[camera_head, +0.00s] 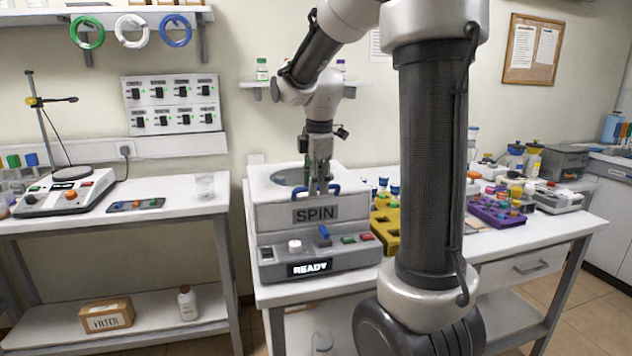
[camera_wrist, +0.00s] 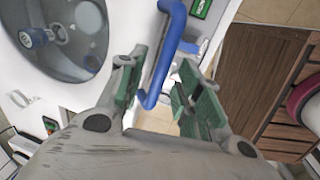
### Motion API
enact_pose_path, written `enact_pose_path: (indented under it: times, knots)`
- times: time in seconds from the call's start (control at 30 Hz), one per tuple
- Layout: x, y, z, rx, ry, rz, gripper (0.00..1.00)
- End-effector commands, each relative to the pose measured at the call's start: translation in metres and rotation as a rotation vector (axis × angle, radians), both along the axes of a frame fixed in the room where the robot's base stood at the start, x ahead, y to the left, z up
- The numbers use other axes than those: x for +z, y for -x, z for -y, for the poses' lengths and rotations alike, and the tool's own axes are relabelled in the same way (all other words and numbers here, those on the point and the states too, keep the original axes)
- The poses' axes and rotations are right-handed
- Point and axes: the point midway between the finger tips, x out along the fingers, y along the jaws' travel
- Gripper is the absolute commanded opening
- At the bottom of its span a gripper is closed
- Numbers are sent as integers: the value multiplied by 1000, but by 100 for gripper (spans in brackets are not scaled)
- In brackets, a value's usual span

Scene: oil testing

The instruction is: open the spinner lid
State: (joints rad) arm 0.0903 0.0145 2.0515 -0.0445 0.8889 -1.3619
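The spinner (camera_head: 315,262) is a grey and white machine marked SPIN, with a READY display on its front. Its lid (camera_head: 262,181) is down, with a round window (camera_head: 290,177) in the top; the window also shows in the wrist view (camera_wrist: 85,70). A blue handle (camera_head: 333,188) is at the lid's front edge, and it shows in the wrist view as a blue bar (camera_wrist: 165,55). My gripper (camera_head: 319,190) is at the handle. In the wrist view its green-padded fingers (camera_wrist: 157,88) are apart, with the bar between them and a gap beside the right finger.
A yellow rack (camera_head: 386,232) stands right of the spinner, with a purple rack (camera_head: 497,215) and several bottles beyond. The left bench holds a hot plate (camera_head: 65,190) and a glass beaker (camera_head: 205,187). A wall shelf (camera_head: 350,84) is behind my arm.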

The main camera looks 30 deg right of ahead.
Motion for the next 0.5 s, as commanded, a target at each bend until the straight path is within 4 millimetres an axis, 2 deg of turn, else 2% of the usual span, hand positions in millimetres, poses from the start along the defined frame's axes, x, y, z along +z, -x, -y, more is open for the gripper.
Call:
enact_pose_path:
  times: [0.1, 0.3, 0.5]
  knots:
    - [0, 0, 0, 0, 0, 0, 34]
    - [0, 0, 0, 0, 0, 0, 0]
    - [0, 0, 0, 0, 0, 0, 0]
